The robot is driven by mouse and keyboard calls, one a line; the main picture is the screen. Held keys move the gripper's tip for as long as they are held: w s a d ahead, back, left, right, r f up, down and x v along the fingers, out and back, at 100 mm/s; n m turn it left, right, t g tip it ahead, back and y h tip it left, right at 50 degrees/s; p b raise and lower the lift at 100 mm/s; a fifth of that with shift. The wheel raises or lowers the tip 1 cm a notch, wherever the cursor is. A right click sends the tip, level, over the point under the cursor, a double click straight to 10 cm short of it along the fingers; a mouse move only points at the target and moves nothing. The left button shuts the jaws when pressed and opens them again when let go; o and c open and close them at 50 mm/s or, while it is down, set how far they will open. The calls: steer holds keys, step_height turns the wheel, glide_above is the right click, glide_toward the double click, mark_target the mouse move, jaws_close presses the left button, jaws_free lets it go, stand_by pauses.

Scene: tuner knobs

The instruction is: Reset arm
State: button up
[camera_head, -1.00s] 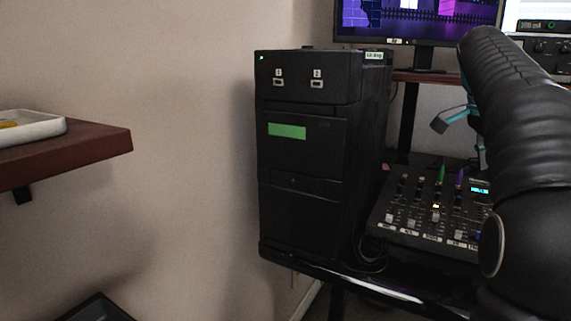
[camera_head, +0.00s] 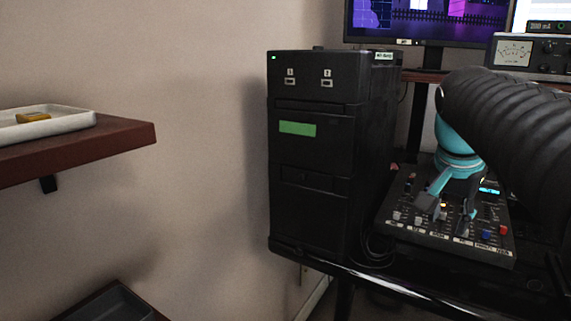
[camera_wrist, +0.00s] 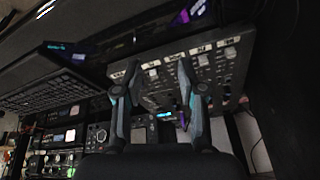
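My gripper (camera_head: 446,213) is teal and dark grey. In the head view it hangs over the mixer (camera_head: 445,240), a dark panel with several small knobs and a lit blue display. Its two fingers point down and stand apart. I cannot tell whether they touch the panel. In the wrist view my gripper (camera_wrist: 157,66) has both fingers spread with nothing between them, in front of the mixer (camera_wrist: 222,62).
A black tower (camera_head: 312,190) with a green label stands close left of the mixer. A monitor (camera_head: 430,20) and a device with a meter (camera_head: 514,52) are behind. A wooden shelf (camera_head: 130,138) at left holds a white tray (camera_head: 45,127). Open space lies between shelf and tower.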

steer(key=s+a+f+n+t+y, duration=0.1)
steer(key=s+a+f+n, duration=0.4)
steer(key=s+a+f, duration=0.1)
steer(key=s+a+f+n+t+y, duration=0.1)
steer(key=s+a+f+n, duration=0.4)
steer(key=s+f, duration=0.3)
step_height(320, 180, down, 3)
steer(key=shift+a+f+y, duration=0.2)
steer(key=shift+a+y, duration=0.1)
steer(key=shift+a, duration=0.45)
steer(key=shift+o, duration=0.2)
steer(key=shift+r, duration=0.1)
